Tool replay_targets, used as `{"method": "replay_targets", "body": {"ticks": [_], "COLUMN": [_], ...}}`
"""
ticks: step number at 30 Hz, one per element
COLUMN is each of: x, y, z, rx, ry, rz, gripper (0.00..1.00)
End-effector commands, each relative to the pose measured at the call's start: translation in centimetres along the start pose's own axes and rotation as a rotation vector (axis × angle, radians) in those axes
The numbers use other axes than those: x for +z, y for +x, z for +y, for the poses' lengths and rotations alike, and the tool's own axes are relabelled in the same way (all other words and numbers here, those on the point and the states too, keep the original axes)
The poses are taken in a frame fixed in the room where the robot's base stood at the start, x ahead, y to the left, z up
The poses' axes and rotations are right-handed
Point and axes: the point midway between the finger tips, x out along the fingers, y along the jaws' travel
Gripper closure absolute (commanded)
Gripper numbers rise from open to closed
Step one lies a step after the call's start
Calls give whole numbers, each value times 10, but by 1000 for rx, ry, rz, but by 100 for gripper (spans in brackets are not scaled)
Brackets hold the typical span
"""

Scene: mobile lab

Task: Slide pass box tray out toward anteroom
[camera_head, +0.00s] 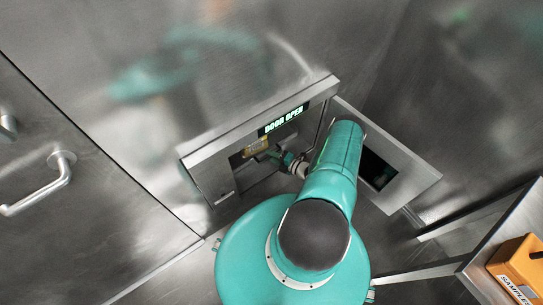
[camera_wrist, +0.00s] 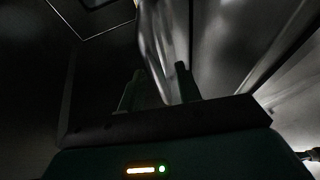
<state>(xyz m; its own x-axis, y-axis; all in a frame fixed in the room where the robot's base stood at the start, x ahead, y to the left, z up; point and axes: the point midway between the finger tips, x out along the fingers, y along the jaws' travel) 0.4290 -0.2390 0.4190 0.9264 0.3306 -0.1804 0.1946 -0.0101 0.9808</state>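The pass box (camera_head: 213,180) is set in the metal wall, with a lit "DOOR OPEN" display above its opening. Its windowed door (camera_head: 408,176) is swung out to the right. My arm reaches into the opening, and my gripper (camera_head: 277,154) is inside, small and dark. A tan item (camera_head: 256,147) shows inside, left of my gripper. The tray is not clearly distinguishable in the dim interior. In the wrist view, my gripper (camera_wrist: 157,86) has its two fingers apart. A blurred shiny metal strip (camera_wrist: 160,40) shows between and beyond them; I cannot tell whether it touches them.
A larger door with a bar handle (camera_head: 50,184) is at the left. At the lower right, an orange box labelled "SAMPLES" (camera_head: 520,268) sits on a metal cart (camera_head: 482,262). The open pass box door stands close beside my arm.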

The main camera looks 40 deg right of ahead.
Motion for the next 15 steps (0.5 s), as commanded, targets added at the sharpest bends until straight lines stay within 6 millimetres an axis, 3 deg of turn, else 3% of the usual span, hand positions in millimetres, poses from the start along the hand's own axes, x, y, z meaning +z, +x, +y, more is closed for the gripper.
{"method": "replay_targets", "body": {"ticks": [10,15], "x": [1,1], "y": [6,5], "z": [0,0], "rx": [0,0], "ry": [1,0], "rz": [-1,-1], "gripper": [68,100]}}
